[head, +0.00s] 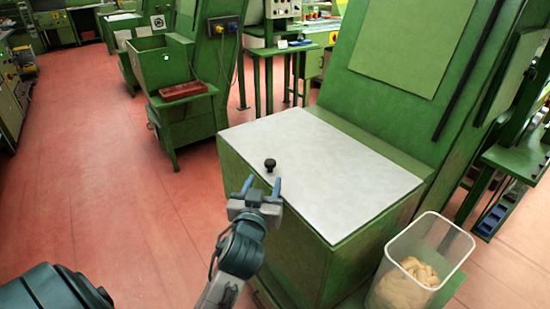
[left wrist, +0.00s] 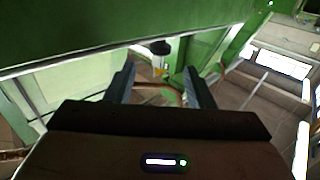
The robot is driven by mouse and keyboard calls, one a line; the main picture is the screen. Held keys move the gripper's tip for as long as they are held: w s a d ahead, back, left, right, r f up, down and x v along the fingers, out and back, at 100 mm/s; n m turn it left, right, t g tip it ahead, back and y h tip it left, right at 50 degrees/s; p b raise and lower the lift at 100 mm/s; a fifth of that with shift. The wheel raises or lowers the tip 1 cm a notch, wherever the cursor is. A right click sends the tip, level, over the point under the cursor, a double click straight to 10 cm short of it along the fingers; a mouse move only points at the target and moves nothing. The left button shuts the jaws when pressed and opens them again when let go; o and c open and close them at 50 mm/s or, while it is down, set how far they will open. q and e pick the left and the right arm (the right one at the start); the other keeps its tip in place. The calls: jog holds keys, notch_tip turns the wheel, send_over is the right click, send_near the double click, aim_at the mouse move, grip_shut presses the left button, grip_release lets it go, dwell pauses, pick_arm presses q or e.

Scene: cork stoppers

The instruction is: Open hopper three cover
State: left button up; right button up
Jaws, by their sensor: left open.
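The pale grey cover (head: 325,165) lies flat on top of a green hopper box (head: 290,250). A black knob (head: 270,164) stands upright near the cover's left edge. My left gripper (head: 262,182) is open and empty, just in front of the knob, with its two blue fingers pointing towards it. In the left wrist view, the fingertips (left wrist: 159,66) are spread apart, and the dark knob (left wrist: 160,47) shows beyond and between them. I cannot tell whether either finger touches it. The hopper's inside is hidden under the cover. My right gripper is not in view.
A clear bin (head: 425,258) with tan contents stands at the hopper's right front. A tall green panel (head: 410,50) rises behind the cover. Another green machine with a red tray (head: 183,91) stands further back. The red floor (head: 100,190) at left is clear.

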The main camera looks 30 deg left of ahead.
aim_at(269, 165)
pick_arm(q)
jog(key=shift+w+a+r+p, duration=0.15)
jog(key=shift+w+a+r, duration=0.1)
jog(key=shift+w, duration=0.3)
jog(key=shift+w+a+r+p, duration=0.15)
jog(key=shift+w+a+r, duration=0.1)
jog(key=shift+w, duration=0.3)
jog(key=x, duration=0.4)
jog(key=p+x, duration=0.1)
jog(key=x, duration=0.1)
jog(key=shift+w+a+f, duration=0.1)
jog(key=shift+w+f, duration=0.1)
jog(key=shift+f, duration=0.1)
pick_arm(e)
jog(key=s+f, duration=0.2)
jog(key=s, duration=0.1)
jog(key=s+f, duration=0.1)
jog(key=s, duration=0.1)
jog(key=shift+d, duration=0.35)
pick_arm(q)
grip_shut()
